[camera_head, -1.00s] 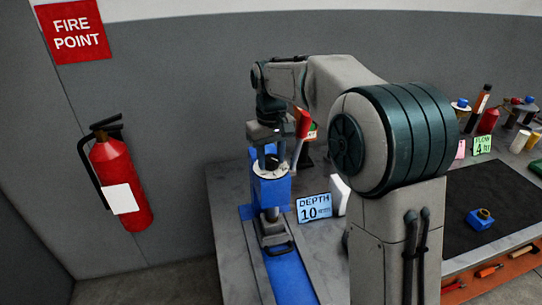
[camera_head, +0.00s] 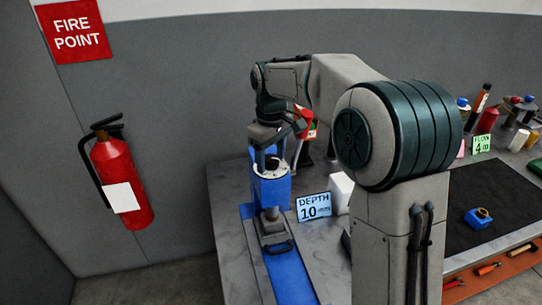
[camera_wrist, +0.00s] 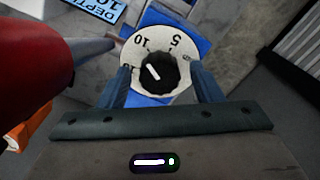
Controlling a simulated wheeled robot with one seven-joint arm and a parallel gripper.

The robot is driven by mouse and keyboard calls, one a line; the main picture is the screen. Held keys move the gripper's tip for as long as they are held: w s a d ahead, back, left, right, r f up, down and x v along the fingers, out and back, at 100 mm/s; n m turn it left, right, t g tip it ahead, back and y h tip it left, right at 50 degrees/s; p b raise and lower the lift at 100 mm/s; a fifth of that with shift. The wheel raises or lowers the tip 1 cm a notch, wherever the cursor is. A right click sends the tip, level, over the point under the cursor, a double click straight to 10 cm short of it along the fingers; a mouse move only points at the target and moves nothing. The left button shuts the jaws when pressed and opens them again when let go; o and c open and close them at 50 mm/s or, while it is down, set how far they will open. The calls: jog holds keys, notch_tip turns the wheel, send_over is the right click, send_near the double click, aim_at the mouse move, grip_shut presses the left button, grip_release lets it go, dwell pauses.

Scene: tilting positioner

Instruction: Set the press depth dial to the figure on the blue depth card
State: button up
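The blue depth card (camera_head: 314,206) stands on the bench and reads "DEPTH 10" with small unit letters. It also shows upside down at the top of the wrist view (camera_wrist: 97,8). The dial (camera_wrist: 160,42) has a white face with the figures 5 and 10, and a partly hidden figure at left. Its black knob (camera_wrist: 158,73) carries a white pointer aimed up-left, roughly at or just past the 10. It sits on the blue press (camera_head: 271,190). My gripper (camera_wrist: 161,72) is open, its fingers on either side of the knob, with gaps to it.
A red lever (camera_wrist: 30,55) fills the left side of the wrist view, close to my gripper. A white block (camera_head: 341,190) stands beside the card. A green flow card (camera_head: 481,144) and several bottles stand at the right. The dark mat (camera_head: 485,190) holds a small blue part.

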aim_at(271, 158)
notch_tip(271, 158, up, 14)
dwell(0.6)
jog(key=shift+f, duration=0.1)
